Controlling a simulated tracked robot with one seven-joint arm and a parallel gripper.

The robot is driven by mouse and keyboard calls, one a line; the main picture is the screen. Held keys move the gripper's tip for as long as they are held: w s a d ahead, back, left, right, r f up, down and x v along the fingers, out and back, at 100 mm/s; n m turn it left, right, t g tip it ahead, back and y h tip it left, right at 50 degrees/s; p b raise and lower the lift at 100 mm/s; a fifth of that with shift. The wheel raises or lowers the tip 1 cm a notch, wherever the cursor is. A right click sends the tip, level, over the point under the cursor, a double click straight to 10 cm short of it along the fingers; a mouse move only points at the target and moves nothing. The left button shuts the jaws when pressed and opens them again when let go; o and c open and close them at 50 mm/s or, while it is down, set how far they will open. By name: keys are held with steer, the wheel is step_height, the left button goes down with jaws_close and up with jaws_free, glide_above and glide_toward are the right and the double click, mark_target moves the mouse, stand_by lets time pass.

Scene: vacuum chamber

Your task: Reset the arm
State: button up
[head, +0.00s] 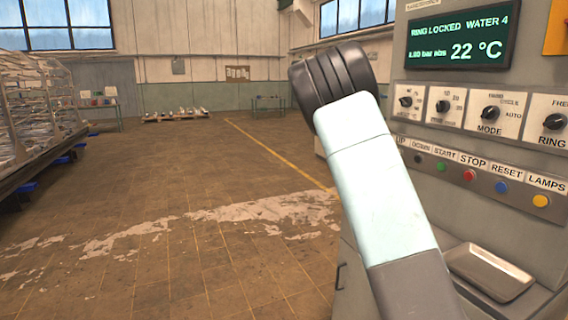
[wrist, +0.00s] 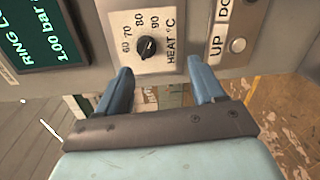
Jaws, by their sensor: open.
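My arm (head: 372,180) rises from the bottom of the head view, with its pale link and dark ribbed joint in front of the left side of the control console. My gripper does not show in the head view. In the wrist view my gripper (wrist: 160,68) is open, with two blue fingers apart and nothing between them. The HEAT knob (wrist: 146,47) on its white plate lies beyond and between the fingertips. The UP button (wrist: 238,45) is just right of the right finger. I cannot tell whether a finger touches the panel.
The console's display (head: 460,40) reads "RING LOCKED WATER 4" and 22 °C. Below it are the MODE knob (head: 491,112) and a row with the red STOP button (head: 470,175). A metal tray (head: 490,272) sits low on the console. A loaded rack (head: 35,120) stands left; the middle floor is open.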

steer(key=s+d+f+m+g+y, duration=0.1)
steer(key=s+d+f+m+y, duration=0.2)
steer(key=s, duration=0.6)
steer(key=s+d+f+g+y, duration=0.1)
steer(key=s+f+y, duration=0.3)
steer(key=s, duration=0.6)
steer(key=s+a+f+y, duration=0.2)
steer(key=s+a, duration=0.4)
steer(key=s, duration=0.5)
steer(key=s+a+f+m+t+y, duration=0.1)
steer(key=s+a+f+y, duration=0.2)
steer(key=s+a, duration=0.4)
steer(key=s+a+f+m+t+y, duration=0.1)
steer(key=s+a+y, duration=0.3)
steer(key=s, duration=1.2)
steer(key=a+f, duration=0.1)
steer(key=a, duration=0.2)
steer(key=shift+s+a+f, duration=0.2)
steer(key=shift+f, duration=0.05)
steer(key=shift+c, duration=0.4)
